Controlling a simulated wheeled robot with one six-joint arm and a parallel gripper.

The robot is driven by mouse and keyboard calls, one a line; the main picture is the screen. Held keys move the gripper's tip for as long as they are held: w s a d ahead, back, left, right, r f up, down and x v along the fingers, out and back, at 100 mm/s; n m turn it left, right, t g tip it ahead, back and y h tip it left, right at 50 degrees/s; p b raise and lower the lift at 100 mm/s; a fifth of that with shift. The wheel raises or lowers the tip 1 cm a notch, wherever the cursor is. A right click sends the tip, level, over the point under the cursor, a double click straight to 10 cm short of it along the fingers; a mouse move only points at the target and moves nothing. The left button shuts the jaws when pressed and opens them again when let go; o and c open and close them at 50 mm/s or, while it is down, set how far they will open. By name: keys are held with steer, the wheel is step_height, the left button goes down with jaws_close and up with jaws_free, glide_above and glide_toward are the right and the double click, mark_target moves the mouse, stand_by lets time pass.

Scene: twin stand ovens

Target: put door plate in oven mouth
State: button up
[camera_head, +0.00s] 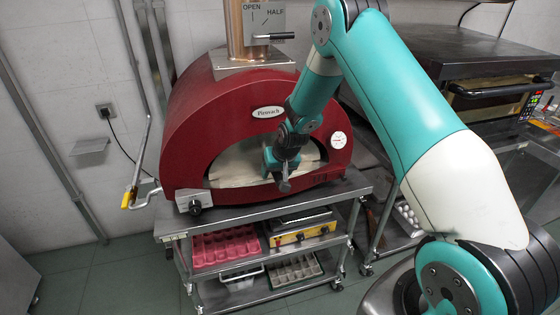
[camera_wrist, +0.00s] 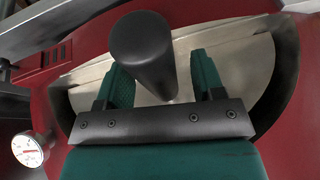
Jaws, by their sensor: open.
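The pale metal door plate (camera_head: 232,167) stands upright in the arched mouth of the red oven (camera_head: 195,125). Its pale face also shows in the wrist view (camera_wrist: 238,62), with a dark band of the mouth's side wall along its edge. A thick black cylindrical handle (camera_wrist: 143,50) sticks out from the plate toward the camera. My gripper (camera_head: 273,160) is in front of the plate. In the wrist view its two green fingers (camera_wrist: 162,75) are open, one on each side of the handle. My gripper hides part of the plate in both views.
A round white gauge (camera_head: 338,140) is right of the mouth. A chimney pipe (camera_head: 236,35) and damper sign (camera_head: 264,18) are above. The oven stands on a steel cart (camera_head: 215,216) with trays below. A second oven (camera_head: 490,90) is at right. Floor at left is clear.

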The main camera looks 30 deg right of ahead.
steer(key=a+b+v, duration=0.1)
steer(key=b+v, duration=0.4)
steer(key=v, duration=1.2)
steer(key=s+a+r+n+g+y+b, duration=0.15)
steer(key=s+a+n, duration=0.25)
steer(key=s+a, duration=0.7)
steer(key=s+a+n+g+y+b, duration=0.1)
steer(key=s+a+n, duration=0.2)
steer(key=s, duration=0.5)
steer(key=s+a+n+g+y+b, duration=0.1)
steer(key=s+a+n+g+b, duration=0.1)
steer(key=s+a, duration=0.3)
steer(key=s+n, duration=0.1)
steer(key=s, duration=0.3)
steer(key=shift+s+a+f, duration=0.15)
steer(key=shift+s+a, duration=0.1)
steer(key=shift+a, duration=0.1)
